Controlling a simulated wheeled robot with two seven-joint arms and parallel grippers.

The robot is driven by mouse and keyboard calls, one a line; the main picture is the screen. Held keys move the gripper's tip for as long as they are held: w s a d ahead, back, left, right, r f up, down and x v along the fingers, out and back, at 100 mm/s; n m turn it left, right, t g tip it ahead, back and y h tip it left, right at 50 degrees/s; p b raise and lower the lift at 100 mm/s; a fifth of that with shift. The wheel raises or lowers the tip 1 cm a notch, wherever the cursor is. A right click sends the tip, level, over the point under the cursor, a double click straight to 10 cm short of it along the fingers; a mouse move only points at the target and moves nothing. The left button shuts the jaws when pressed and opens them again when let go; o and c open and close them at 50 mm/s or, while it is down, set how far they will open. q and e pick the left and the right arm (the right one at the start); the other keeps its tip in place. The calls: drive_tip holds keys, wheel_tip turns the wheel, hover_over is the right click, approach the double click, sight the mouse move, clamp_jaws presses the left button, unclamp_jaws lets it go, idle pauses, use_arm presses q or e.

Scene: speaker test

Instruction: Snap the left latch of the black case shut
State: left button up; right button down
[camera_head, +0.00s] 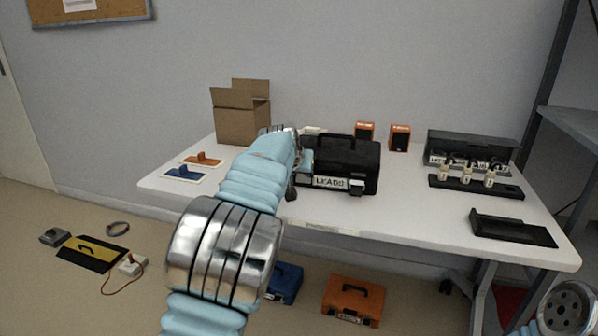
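The black case (352,158) stands upright on the white table (400,222), with a lid handle on top and a white label reading LEADS (330,183) on its front. Its right latch (356,187) shows as a light grey piece at the front. The left latch is hidden behind my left arm and hand. My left arm reaches up from the bottom, and its gripper (292,190) is at the case's front left corner. Its fingers are small and dark; whether they touch the case or are open I cannot tell. My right gripper is out of view; only a grey part of that arm shows at bottom right.
A cardboard box (242,122) and blue (184,172) and orange (203,159) items are left. Orange speakers (400,138) stand behind. A black rack with bottles (468,176) and a black tray (512,229) are right. Orange (353,300) and blue (285,282) cases are on the floor.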

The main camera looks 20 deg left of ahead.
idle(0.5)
use_arm(q)
drive_tip(key=o, duration=1.1)
drive_tip(key=shift+c, duration=0.2)
drive_tip(key=b+v, duration=0.1)
drive_tip(key=v, duration=1.2)
drive_tip(key=shift+s+r, duration=0.15)
drive_tip(key=shift+r, duration=0.2)
